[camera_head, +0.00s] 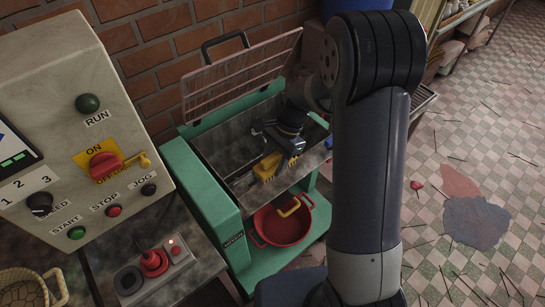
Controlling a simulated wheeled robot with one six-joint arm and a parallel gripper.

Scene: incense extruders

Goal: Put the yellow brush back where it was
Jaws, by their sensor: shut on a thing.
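The yellow brush (267,167) is in the middle of the head view, over the open grey trough (232,150) of the green machine (205,190). My gripper (280,158) is shut on the brush and points down into the trough area. My arm covers the right part of the machine. I cannot tell whether the brush touches the trough's bottom. A red pan (283,226) with a yellow handle stands on the shelf below.
A wire guard (240,75) stands raised behind the trough. A control panel (60,120) with a red switch fills the left. A joystick box (153,265) and a wicker basket (30,288) are at the lower left. Sticks and stains mark the tiled floor (440,140).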

